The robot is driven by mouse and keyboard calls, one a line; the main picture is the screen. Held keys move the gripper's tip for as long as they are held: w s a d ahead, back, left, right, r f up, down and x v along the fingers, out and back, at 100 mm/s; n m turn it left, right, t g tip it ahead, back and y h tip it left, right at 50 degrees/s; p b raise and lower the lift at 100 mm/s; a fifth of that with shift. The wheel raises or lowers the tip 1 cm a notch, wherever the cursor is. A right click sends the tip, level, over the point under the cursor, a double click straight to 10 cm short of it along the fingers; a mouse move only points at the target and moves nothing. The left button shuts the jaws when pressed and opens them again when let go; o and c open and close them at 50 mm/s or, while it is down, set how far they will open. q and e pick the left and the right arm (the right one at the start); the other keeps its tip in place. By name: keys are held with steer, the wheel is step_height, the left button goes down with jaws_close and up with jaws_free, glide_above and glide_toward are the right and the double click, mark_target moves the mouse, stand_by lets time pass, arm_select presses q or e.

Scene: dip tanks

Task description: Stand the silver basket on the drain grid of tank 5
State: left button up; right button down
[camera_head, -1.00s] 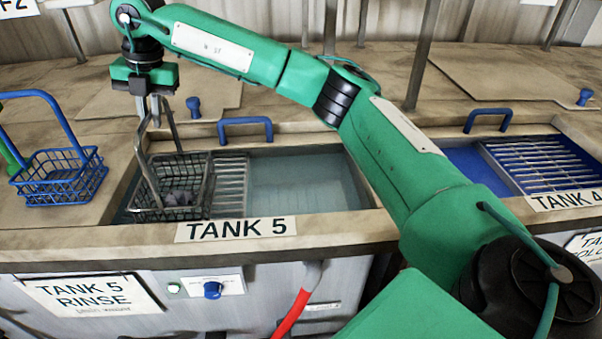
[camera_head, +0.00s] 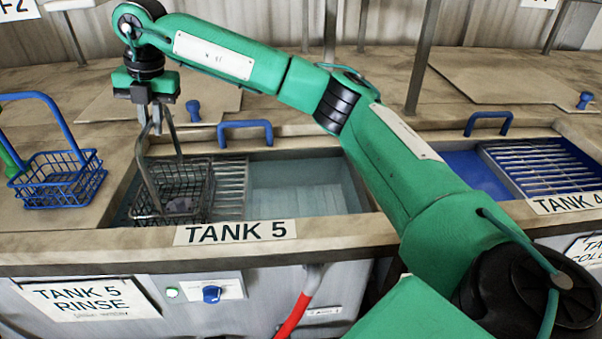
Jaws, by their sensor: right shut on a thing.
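The silver basket (camera_head: 176,190), a dark grey wire basket with a tall handle, is at the left end of tank 5 (camera_head: 305,190). Small contents show dimly through its mesh. The drain grid (camera_head: 230,185) shows as pale bars just right of the basket, which hides the grid's left part. My right gripper (camera_head: 154,108) is above the basket, pointing down, shut on the top of its handle. The basket looks upright. I cannot tell whether its bottom touches the grid. My left gripper is not in view.
A blue wire basket (camera_head: 62,180) stands on the bench left of tank 5. A blue handle (camera_head: 246,130) and a blue knob (camera_head: 193,110) are behind the tank. Tank 4 (camera_head: 475,172), with blue liquid and a rack, is at the right. The open water of tank 5 is clear.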

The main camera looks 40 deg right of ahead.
steer(key=c, duration=1.4)
jaws_free()
steer(key=shift+s, duration=0.1)
steer(key=shift+o, duration=0.2)
steer(key=shift+f, duration=0.1)
steer(key=shift+d+r, duration=0.1)
steer(key=shift+r, duration=0.45)
step_height(320, 180, up, 13)
steer(key=s+d+b, duration=0.1)
steer(key=d+b, duration=0.1)
steer(key=shift+s+f+b, duration=0.15)
steer(key=shift+s+b, duration=0.1)
steer(key=shift+b, duration=0.1)
steer(key=shift+f, duration=0.1)
